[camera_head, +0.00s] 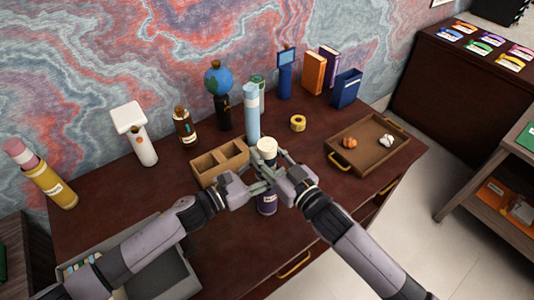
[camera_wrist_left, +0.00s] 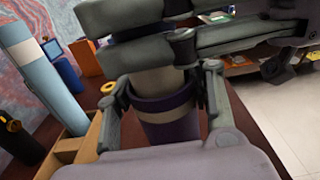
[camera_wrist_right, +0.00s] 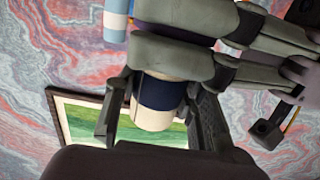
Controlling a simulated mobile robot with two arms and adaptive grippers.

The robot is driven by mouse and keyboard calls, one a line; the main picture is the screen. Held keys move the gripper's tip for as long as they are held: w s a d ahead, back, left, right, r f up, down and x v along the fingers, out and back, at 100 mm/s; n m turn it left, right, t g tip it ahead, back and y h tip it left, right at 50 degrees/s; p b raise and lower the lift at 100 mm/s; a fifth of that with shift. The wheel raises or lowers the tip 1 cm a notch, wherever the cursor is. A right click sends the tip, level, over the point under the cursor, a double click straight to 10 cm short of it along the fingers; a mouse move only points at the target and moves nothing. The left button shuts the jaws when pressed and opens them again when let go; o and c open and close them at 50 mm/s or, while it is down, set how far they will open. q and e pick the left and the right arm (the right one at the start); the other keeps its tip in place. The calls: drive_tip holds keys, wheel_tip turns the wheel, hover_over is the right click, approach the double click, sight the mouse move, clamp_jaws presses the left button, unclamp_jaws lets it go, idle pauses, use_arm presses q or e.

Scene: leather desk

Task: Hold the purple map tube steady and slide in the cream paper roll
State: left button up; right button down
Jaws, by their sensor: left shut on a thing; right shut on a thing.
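The purple map tube (camera_head: 267,204) stands upright near the desk's front edge. My left gripper (camera_head: 262,186) is shut around it; the left wrist view shows the tube (camera_wrist_left: 172,131) with a pale band between the fingers. The cream paper roll (camera_head: 267,147), with a navy band, is upright directly above the tube. My right gripper (camera_head: 281,167) is shut on it; the right wrist view shows its cream end and navy band (camera_wrist_right: 160,95). In the left wrist view the roll's cream lower part (camera_wrist_left: 157,81) meets the tube's mouth; fingers hide how far it goes in.
A wooden divided box (camera_head: 208,165) and a light blue tube (camera_head: 252,115) stand just behind my grippers. A wooden tray (camera_head: 352,174) with small items lies right. A yellow tape roll (camera_head: 298,123) lies behind. A grey bin (camera_head: 178,271) sits front left. The desk's middle left is clear.

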drive_tip(key=shift+f, duration=0.1)
drive_tip(key=c, duration=1.1)
unclamp_jaws()
drive_tip(key=shift+o, duration=0.2)
drive_tip(key=shift+s+d, duration=0.15)
drive_tip(key=shift+s, duration=0.05)
drive_tip(key=v, duration=1.1)
drive_tip(key=shift+s+d, duration=0.15)
drive_tip(key=shift+s, duration=0.05)
use_arm(q)
drive_tip(key=o, duration=1.2)
